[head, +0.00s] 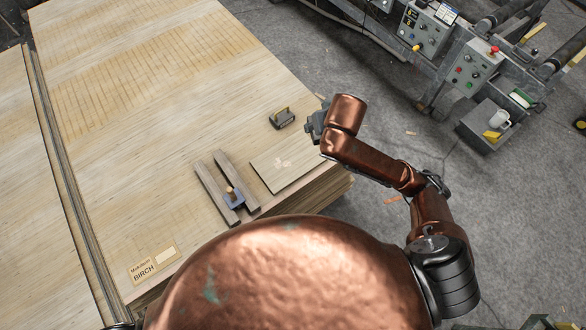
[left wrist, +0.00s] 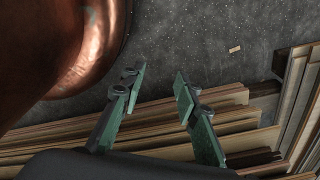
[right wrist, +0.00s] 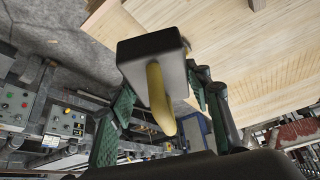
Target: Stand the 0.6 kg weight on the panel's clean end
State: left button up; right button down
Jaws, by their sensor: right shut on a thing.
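In the right wrist view my right gripper (right wrist: 158,92) is shut on a dark block-shaped weight (right wrist: 145,58). Its yellow handle (right wrist: 157,95) points back between the green fingers. In the head view the right gripper (head: 315,123) is by the stack's right edge, its fingertips hidden. A dark weight with a yellow handle (head: 281,119) shows just left of it; I cannot tell whether it is the held one. The pale panel (head: 297,168) lies nearer me, with whitish marks around its middle. My left gripper (left wrist: 157,85) is open and empty, outside the head view.
A birch label (head: 152,265) is at the stack's near left. The big veneer sheet (head: 130,110) is mostly clear. Machinery with control boxes (head: 472,72) stands right across the floor.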

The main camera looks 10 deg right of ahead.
aim_at(306, 146)
jog(key=k, duration=0.15)
jog(key=u, duration=2.4)
jog(key=i, duration=0.75)
jog(key=z, duration=2.2)
